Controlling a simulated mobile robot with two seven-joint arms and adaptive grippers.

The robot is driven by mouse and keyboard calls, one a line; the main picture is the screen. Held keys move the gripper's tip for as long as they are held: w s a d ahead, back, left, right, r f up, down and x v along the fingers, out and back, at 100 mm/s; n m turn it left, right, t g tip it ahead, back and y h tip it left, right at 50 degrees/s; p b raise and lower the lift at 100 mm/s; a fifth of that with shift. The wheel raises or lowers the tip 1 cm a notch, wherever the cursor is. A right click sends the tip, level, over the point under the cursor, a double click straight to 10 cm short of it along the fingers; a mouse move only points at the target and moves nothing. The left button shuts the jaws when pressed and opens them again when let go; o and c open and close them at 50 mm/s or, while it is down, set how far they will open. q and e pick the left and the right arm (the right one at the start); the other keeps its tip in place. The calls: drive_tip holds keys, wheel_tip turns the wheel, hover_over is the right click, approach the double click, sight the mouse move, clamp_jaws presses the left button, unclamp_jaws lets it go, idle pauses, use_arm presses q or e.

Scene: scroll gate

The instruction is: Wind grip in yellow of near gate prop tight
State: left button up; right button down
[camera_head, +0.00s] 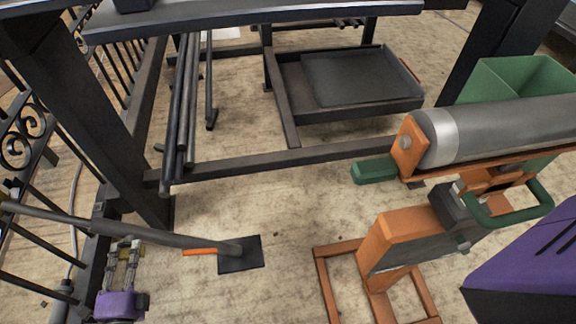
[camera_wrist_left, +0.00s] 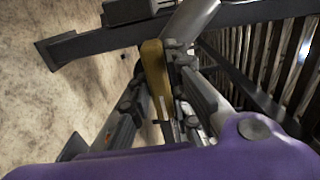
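The near gate prop (camera_head: 170,238) is a slanting grey tube at the lower left, ending in a dark square foot (camera_head: 240,254). A small orange lever (camera_head: 200,251) sticks out near its foot. In the left wrist view, the yellow grip (camera_wrist_left: 152,62) lies lengthwise between my fingers, with the grey tube (camera_wrist_left: 192,20) beyond it. My left gripper (camera_head: 125,245) reaches up to the tube from below. It also shows in the left wrist view (camera_wrist_left: 157,78), its fingers close against both sides of the yellow grip. The grip is hidden in the head view. My right gripper is out of view.
A black barred gate (camera_head: 22,140) stands at the left beside a dark post. Dark bars and a frame with a tray (camera_head: 355,78) lie behind. An orange stand with a grey roller (camera_head: 510,128) and green crank handle (camera_head: 525,214) stands at right. Floor between is clear.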

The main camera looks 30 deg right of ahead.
use_arm(q)
drive_tip(key=o, duration=0.3)
drive_tip(key=shift+s, duration=0.1)
drive_tip(key=shift+s+a+f, duration=0.1)
drive_tip(key=shift+s+a, duration=0.05)
drive_tip(key=shift+s, duration=0.15)
drive_tip(key=v, duration=1.1)
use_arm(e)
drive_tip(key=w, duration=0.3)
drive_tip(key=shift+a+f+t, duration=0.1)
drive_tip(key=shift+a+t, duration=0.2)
use_arm(q)
drive_tip(key=shift+s, duration=0.1)
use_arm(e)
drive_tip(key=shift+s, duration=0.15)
